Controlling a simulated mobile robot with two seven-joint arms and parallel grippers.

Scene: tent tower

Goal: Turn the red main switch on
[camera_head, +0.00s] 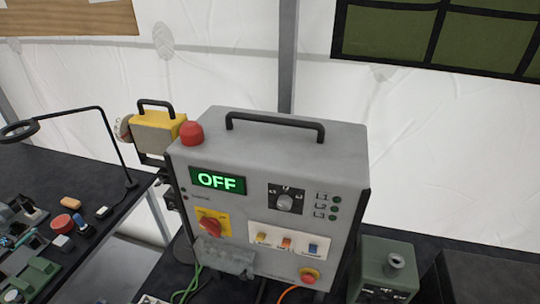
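The grey control box (260,150) stands in the middle of the view with its front panel facing me. Its green display (218,181) reads OFF. The red main switch (210,225) is a red rotary knob on a yellow plate at the lower left of the panel. Its handle looks tilted, though the markings are too small to read. Neither of my grippers is in view, and nothing touches the switch.
A red dome (191,133) tops the box's left corner. The panel also has a selector knob (285,202), small coloured switches (287,243) and a red button (309,275). A left table (90,188) holds tools and a lamp. A green box (386,268) stands right.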

